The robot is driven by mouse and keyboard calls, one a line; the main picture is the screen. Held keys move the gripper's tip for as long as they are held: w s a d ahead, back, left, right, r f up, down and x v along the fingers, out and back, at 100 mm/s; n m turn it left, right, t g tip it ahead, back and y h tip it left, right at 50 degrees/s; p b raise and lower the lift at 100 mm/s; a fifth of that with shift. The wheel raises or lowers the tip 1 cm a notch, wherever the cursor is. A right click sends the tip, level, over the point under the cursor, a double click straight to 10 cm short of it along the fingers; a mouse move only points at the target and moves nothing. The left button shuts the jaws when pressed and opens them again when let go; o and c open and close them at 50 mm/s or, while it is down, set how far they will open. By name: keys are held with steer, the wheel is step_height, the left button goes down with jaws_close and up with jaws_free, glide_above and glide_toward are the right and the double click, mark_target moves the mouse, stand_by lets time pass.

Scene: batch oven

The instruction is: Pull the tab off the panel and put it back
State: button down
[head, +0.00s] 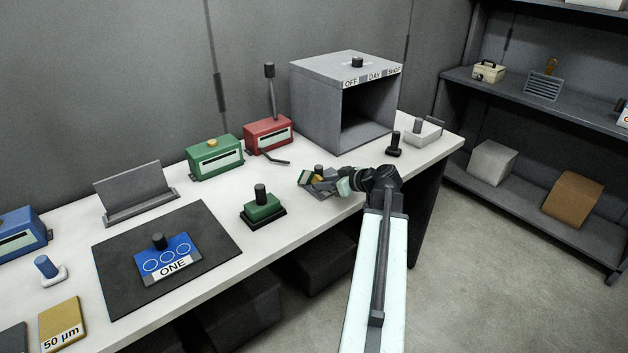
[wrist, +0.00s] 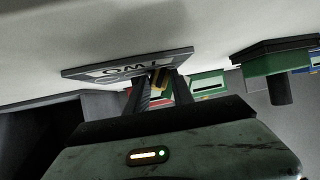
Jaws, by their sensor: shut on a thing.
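My gripper (head: 322,181) is low over the front of the white table, in front of the oven. In the wrist view its two fingers (wrist: 160,88) are shut on a small yellowish and dark piece at a grey plate lettered TWO (wrist: 110,68). The plate lies close to the table surface; I cannot tell whether it touches. I cannot tell which thing is the panel or the tab.
A blue card lettered ONE (head: 182,250) lies on a dark mat (head: 118,262). A green block with a black knob (head: 262,212) stands left of my gripper. Green (head: 213,160) and red (head: 268,135) boxes stand behind, and a black peg (head: 395,146) to the right.

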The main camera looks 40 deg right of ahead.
steer(key=shift+r, duration=0.1)
steer(key=shift+r+p, duration=1.9)
steer(key=shift+p, duration=0.15)
